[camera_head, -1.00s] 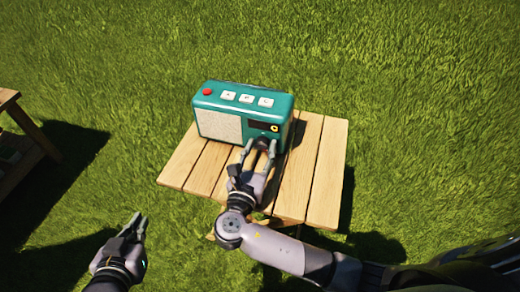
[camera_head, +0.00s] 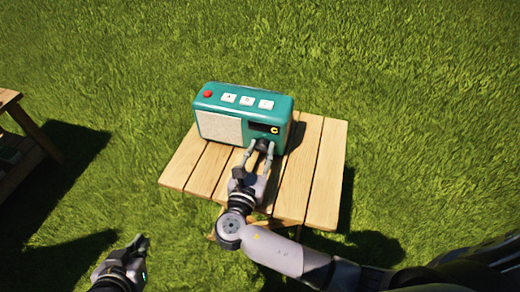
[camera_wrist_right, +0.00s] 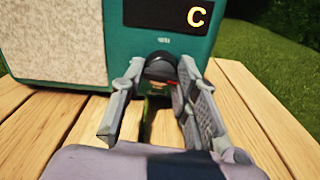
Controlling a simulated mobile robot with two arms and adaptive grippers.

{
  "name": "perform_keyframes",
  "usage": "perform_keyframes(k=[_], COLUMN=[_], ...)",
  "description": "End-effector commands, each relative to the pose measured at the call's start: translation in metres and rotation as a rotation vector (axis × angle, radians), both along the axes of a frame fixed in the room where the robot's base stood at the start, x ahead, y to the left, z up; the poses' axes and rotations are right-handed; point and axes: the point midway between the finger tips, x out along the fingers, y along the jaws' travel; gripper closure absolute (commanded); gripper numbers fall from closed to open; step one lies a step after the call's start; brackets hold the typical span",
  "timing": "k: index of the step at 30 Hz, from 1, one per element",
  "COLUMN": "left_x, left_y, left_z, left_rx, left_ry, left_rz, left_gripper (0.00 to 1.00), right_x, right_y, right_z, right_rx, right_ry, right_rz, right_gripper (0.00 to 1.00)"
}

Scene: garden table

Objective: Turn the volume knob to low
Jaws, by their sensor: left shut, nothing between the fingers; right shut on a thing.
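A teal radio (camera_head: 285,112) stands on the wooden table, with a pale speaker panel, a red button and three white buttons on top. Its small dark display (camera_head: 262,128) shows an orange "C", also clear in the right wrist view (camera_wrist_right: 197,16). The dark round knob (camera_wrist_right: 160,66) sits on the radio's front below the display. My right gripper (camera_head: 260,146) is shut on the knob, one finger at each side; its fingers also show in the right wrist view (camera_wrist_right: 159,75). My left gripper (camera_head: 141,241) is shut and empty, low at the left, away from the table.
The slatted wooden table (camera_head: 325,165) has bare boards in front and to the right of the radio. Another wooden piece of furniture (camera_head: 30,130) stands at the left edge. Grass (camera_head: 420,100) surrounds both.

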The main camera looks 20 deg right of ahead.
Motion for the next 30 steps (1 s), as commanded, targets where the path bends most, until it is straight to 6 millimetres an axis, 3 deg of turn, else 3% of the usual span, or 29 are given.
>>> perform_keyframes(k=[9, 10, 18, 30], left_x=[-0.0021, -0.0021, -0.0019, -0.0017], left_y=[0.0006, 0.0006, 0.0006, 0.0001], left_z=[-0.0020, -0.0020, -0.0019, -0.0017], left_rx=[0.003, 0.003, 0.003, 0.001], left_ry=[0.013, 0.012, 0.012, 0.010], left_rz=[0.001, 0.001, 0.001, -0.001], left_gripper=[1.00, 1.00, 1.00, 1.00], right_x=[-0.0002, -0.0003, -0.0002, -0.0058], right_y=[-0.0002, -0.0002, -0.0001, 0.0043], right_z=[-0.0003, -0.0003, -0.0002, -0.0007], right_rx=[0.006, 0.006, 0.006, 0.007], right_ry=[-0.004, -0.004, -0.004, -0.002], right_rz=[-0.001, -0.001, -0.001, 0.000], right_gripper=[0.99, 0.70, 0.52, 0.51])
